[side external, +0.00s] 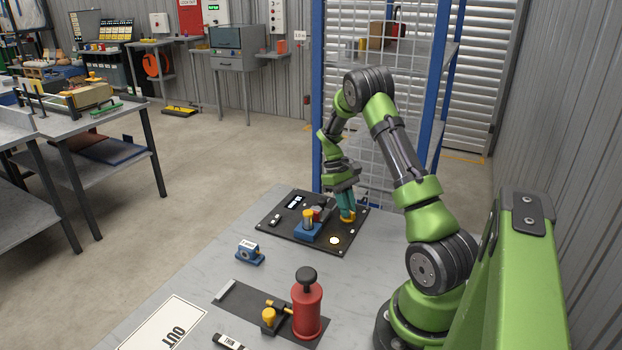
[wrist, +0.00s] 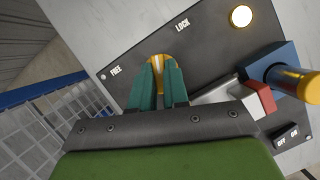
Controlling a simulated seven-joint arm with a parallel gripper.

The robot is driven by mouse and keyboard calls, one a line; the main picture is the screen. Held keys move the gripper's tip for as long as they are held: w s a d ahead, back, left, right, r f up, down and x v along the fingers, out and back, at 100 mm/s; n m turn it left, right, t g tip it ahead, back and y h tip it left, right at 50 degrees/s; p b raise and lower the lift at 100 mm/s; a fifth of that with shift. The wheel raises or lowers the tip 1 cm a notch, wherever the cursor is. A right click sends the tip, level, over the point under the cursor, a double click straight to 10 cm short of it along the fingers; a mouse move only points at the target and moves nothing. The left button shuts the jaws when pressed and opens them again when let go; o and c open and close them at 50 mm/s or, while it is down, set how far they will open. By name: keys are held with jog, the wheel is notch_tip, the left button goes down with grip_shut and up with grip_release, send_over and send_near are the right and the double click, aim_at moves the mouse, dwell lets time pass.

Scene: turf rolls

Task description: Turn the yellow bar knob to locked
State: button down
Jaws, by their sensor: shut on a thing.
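The yellow bar knob (side external: 347,217) is on the black panel (side external: 270,232), at its right part in the side view. In the wrist view the knob (wrist: 158,61) shows between my teal fingertips, with a pale stripe on it. My gripper (wrist: 158,78) is shut on the knob, one finger on each side; it points down at the panel in the side view (side external: 346,206). The FREE label (wrist: 116,71) is left of the knob and the LOCK label (wrist: 183,25) is up and right. My fingers hide part of the knob, so its exact setting is hard to tell.
A blue block with a yellow-topped post (side external: 307,224) and a red part stands close beside my gripper. A lit round lamp (side external: 334,240) and an OFF/ON switch (wrist: 287,138) are on the panel. A red cylinder (side external: 307,308) and a small blue fixture (side external: 249,253) stand nearer the front.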

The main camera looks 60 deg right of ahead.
jog(key=shift+d+m+t+y, duration=0.1)
jog(key=shift+m+t+y, duration=0.2)
jog(key=shift+m, duration=0.8)
jog(key=shift+m+t+y, duration=0.2)
jog(key=shift+m+y, duration=0.2)
jog(key=shift+m, duration=0.7)
jog(key=c, duration=1.1)
grip_release()
jog(key=v, duration=1.7)
jog(key=shift+s, duration=0.15)
